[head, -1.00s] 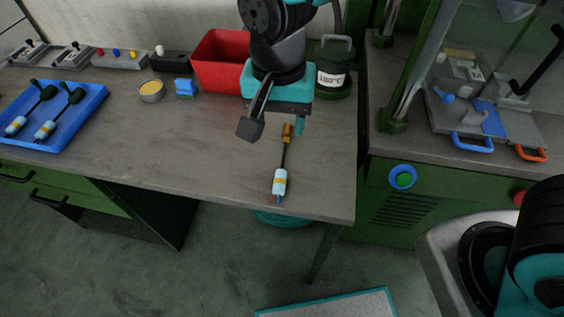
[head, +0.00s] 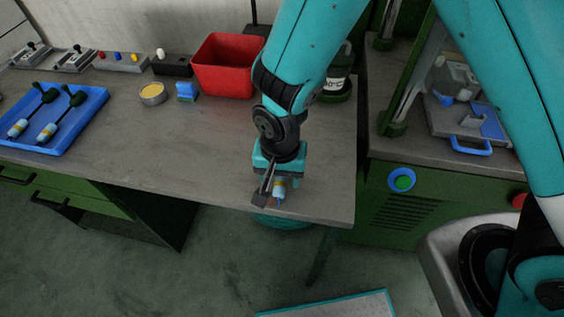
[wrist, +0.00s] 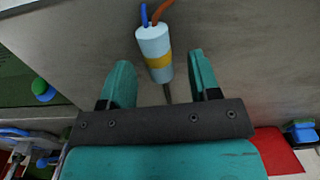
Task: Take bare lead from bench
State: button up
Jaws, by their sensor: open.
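The bare lead lies on the bench (head: 180,165) near its front right edge. In the wrist view its pale blue body (wrist: 153,42) with a yellow band shows between and just beyond my open fingers, with blue and orange wires at its far end. My gripper (wrist: 160,80) is open, one finger on each side of the lead, not visibly touching it. In the head view my gripper (head: 272,192) is low over the lead, and only part of the lead's blue and yellow body (head: 280,188) shows. The brass-coloured end is hidden under my gripper.
A blue tray (head: 62,147) with two green-ended leads lies at the left. A red bin (head: 222,70), a yellow-filled tin (head: 153,94) and a small blue block (head: 187,91) stand at the back. A machine with a blue-handled plate (head: 471,146) stands right. The bench's middle is clear.

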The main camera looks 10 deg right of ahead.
jog(key=shift+f, duration=0.5)
jog(key=shift+c, duration=0.5)
jog(key=c, duration=0.9)
jog(key=shift+r, duration=0.1)
jog(key=shift+c, duration=0.2)
